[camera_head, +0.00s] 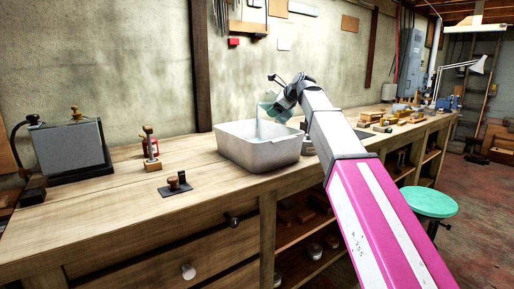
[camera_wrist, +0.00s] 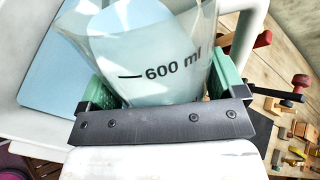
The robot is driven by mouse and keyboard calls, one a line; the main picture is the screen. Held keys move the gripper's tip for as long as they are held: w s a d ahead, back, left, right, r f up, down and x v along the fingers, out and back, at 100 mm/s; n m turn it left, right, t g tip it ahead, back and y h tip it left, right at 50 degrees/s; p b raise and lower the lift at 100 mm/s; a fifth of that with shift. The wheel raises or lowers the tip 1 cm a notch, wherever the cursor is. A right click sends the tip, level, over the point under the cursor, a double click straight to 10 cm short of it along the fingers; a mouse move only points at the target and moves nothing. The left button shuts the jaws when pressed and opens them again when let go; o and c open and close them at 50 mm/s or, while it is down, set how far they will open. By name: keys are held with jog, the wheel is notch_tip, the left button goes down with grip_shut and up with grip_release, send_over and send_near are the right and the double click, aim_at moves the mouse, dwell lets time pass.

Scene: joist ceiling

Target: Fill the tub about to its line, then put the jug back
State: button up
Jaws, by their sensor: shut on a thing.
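The clear jug (camera_head: 272,109) is held tilted over the pale grey tub (camera_head: 262,155), which stands on the workbench. A thin pale stream falls from the jug's left side into the tub. My gripper (camera_head: 284,101) is shut on the jug. In the wrist view the jug (camera_wrist: 145,45) sits between the green finger pads of my gripper (camera_wrist: 165,92), with its "600 ml" mark showing and bluish liquid inside. Light blue water (camera_wrist: 62,85) lies in the tub (camera_wrist: 28,130) at the left. The tub's line is not visible in either view.
The wooden workbench (camera_head: 110,205) carries a grey box-like machine (camera_head: 66,147) at the left and a small dark block with a knob (camera_head: 175,183) in front. Tools and blocks (camera_head: 385,122) lie to the right. A green stool (camera_head: 430,202) stands at the right.

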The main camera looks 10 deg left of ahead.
jog(key=shift+f+n+h, duration=0.15)
jog(key=shift+n+h, duration=0.15)
jog(key=shift+h, duration=0.1)
dwell(0.8)
jog(key=shift+f+n+h, duration=0.3)
jog(key=shift+h, duration=0.3)
dwell(1.0)
jog(key=shift+a+f+n+t+h, duration=0.2)
jog(key=shift+f+n+h, duration=0.15)
jog(key=shift+h, duration=0.2)
jog(key=shift+a+f+n+t+h, duration=0.1)
jog(key=shift+f+n+t+h, duration=0.2)
jog(key=shift+h, duration=0.25)
dwell(4.1)
